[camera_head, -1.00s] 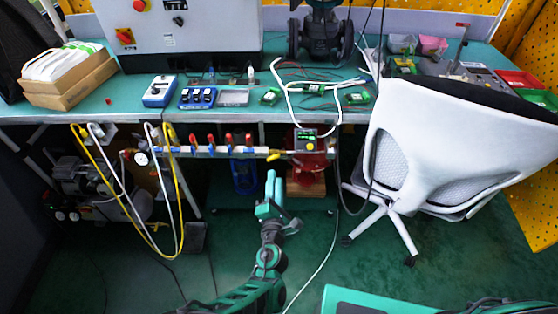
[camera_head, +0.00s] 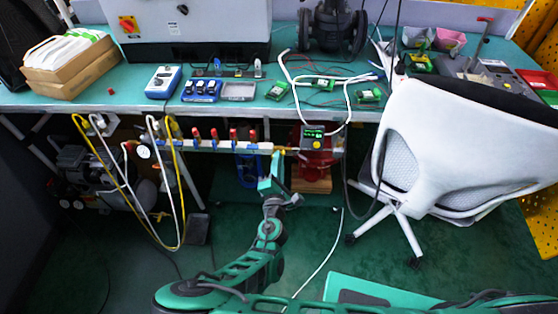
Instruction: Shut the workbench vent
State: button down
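Under the workbench (camera_head: 120,108) front edge runs a pale pipe manifold (camera_head: 218,147) with several red-handled valves (camera_head: 214,137). At its right end is a small yellow fitting or handle (camera_head: 289,149), beside a dark positioner box with a lit green display (camera_head: 313,137). No part is labelled as the vent, and I cannot tell the valve positions. My gripper (camera_head: 277,160) is raised just below the manifold's right end, close to the yellow part. Whether it touches is unclear. Its fingers are too small to tell open from shut, and it partly covers what is behind it.
A white office chair (camera_head: 450,150) stands close on the right. Yellow and white hoses (camera_head: 180,200) hang on the left near a compressor (camera_head: 75,170). A red-bodied valve (camera_head: 316,160) sits on a wooden block behind. A white cable lies on the otherwise fairly clear green floor.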

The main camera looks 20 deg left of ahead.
jog(key=shift+d, duration=0.15)
jog(key=n, duration=1.1)
jog(key=shift+r+n, duration=0.15)
jog(key=shift+n, duration=0.25)
dwell(0.5)
jog(key=c, duration=1.9)
grip_release()
jog(key=shift+o, duration=0.2)
jog(key=shift+a, duration=0.2)
jog(key=shift+s, duration=0.1)
